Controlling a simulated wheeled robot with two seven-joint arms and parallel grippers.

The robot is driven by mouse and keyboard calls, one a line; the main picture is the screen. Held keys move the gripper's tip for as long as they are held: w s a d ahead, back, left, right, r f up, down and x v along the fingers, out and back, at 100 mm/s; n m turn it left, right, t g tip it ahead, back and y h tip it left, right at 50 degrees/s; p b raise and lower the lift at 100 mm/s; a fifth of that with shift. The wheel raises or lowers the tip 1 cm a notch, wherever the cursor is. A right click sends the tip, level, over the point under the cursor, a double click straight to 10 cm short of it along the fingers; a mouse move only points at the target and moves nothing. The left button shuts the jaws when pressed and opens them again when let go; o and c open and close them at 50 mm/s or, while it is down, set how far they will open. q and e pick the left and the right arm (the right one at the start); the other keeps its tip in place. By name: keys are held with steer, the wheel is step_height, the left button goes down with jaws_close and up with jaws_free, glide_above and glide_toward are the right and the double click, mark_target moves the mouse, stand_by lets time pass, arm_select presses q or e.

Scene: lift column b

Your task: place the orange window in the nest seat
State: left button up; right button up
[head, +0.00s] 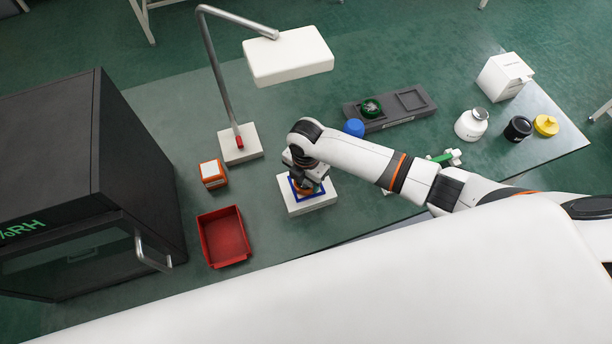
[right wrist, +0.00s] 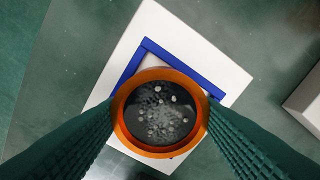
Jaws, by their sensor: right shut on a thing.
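The orange window (right wrist: 162,112) is an orange ring around a dark, speckled disc. In the right wrist view it sits between the two green ribbed fingers of my right gripper (right wrist: 162,116), which is shut on it. The nest is a white block with a blue raised edge (right wrist: 178,62), seen behind the window. In the head view my right gripper (head: 306,186) points down over the white block (head: 312,207), and its wrist hides much of the seat. I cannot tell whether the window touches the seat. My left gripper is not in view.
A red bin (head: 225,252) and an orange box (head: 213,174) stand left of the nest. A lamp base (head: 240,152) is behind them. A dark cabinet (head: 150,170) stands far left.

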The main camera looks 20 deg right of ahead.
mark_target(306, 181)
steer(key=o, duration=0.7)
steer(key=shift+s+f, duration=0.15)
steer(key=shift+f, duration=0.1)
steer(key=o, duration=0.4)
steer(key=shift+o, duration=0.2)
steer(key=shift+w, duration=0.2)
steer(key=shift+r, duration=0.1)
step_height(306, 181, up, 7)
steer(key=shift+r+b, duration=0.2)
steer(key=shift+b, duration=0.4)
